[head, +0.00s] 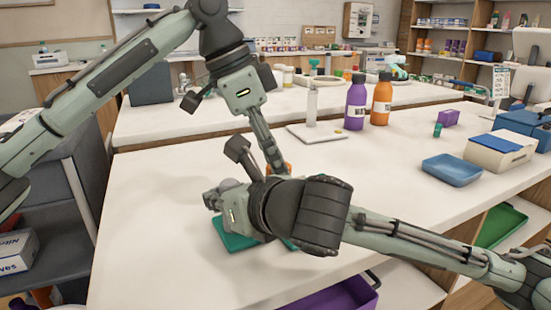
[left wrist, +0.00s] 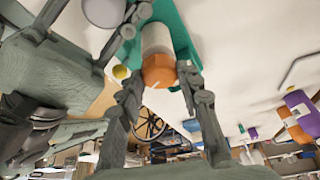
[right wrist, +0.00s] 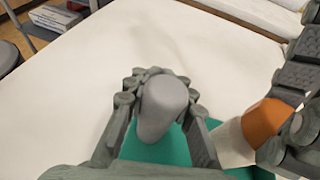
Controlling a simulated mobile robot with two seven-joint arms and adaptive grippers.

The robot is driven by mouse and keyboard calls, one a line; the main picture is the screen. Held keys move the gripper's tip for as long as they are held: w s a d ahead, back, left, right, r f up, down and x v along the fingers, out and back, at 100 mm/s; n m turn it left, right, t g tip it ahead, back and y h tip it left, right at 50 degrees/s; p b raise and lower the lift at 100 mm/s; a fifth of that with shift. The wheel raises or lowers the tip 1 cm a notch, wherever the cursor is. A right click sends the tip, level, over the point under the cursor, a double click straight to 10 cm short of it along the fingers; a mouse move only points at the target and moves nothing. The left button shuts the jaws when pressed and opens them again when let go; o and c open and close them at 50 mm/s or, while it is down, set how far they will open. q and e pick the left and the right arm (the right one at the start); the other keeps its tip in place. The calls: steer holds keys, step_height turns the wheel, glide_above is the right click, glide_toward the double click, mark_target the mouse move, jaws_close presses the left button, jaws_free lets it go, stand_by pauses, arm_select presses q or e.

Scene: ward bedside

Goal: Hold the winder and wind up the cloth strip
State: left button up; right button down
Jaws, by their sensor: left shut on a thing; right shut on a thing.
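The winder has a teal base (head: 230,236) on the white table, largely hidden by my right wrist in the head view. In the left wrist view, a white roll with an orange end (left wrist: 160,72) lies over the teal base; I cannot tell whether the white is the cloth strip. My left gripper (left wrist: 160,84) is shut on this orange end. A rounded grey knob (right wrist: 165,104) stands over the base in the right wrist view. My right gripper (right wrist: 150,82) is shut on the knob, with a finger at each side. My two grippers are close together.
Behind the grippers are a white board (head: 305,134), a purple bottle (head: 356,105) and an orange bottle (head: 382,102). A blue tray (head: 452,170) lies to the right. The table is bare at the left and front. A purple bin (head: 335,296) is below the front edge.

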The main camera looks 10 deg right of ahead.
arm_select(q)
steer(key=shift+w+m+g, duration=0.15)
steer(key=shift+m+g, duration=0.65)
steer(key=shift+m, duration=1.5)
steer(key=o, duration=1.2)
steer(key=shift+c, duration=0.2)
steer(key=v, duration=1.2)
steer(key=shift+w+d, duration=0.1)
